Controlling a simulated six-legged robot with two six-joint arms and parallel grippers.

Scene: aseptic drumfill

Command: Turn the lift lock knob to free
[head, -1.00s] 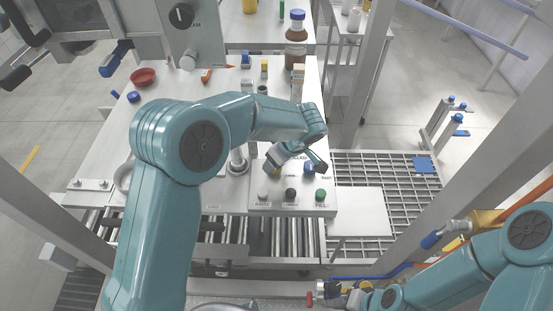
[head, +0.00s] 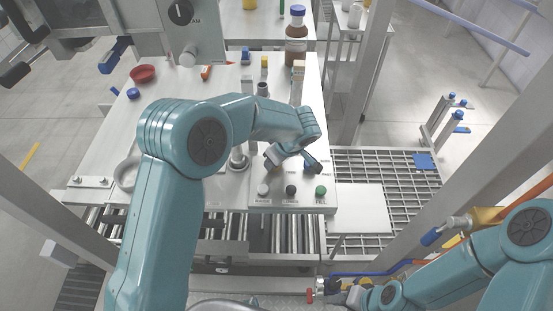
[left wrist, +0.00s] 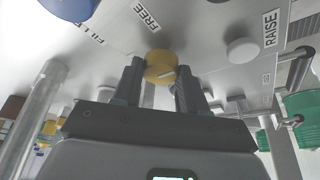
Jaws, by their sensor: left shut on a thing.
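The lift lock knob is a yellow round knob (left wrist: 161,66) with a pale pointer line on its face. In the left wrist view it sits between the two fingers of my left gripper (left wrist: 157,78), which is shut on it. The FREE label (left wrist: 147,18) is just beyond the knob on the panel. The pointer line slants to the right, not at that label. In the head view my left gripper (head: 292,161) is over the control panel (head: 262,206) and mostly hides the knob. My right gripper (head: 338,294) is at the bottom edge; its fingers are unclear.
White (head: 263,190), black (head: 291,190) and green (head: 321,190) buttons line the panel's front, with a blue knob (head: 309,168) behind. A metal post (head: 239,160) stands left of the panel. Bottles and small boxes stand farther back. A roller conveyor (head: 282,235) runs in front.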

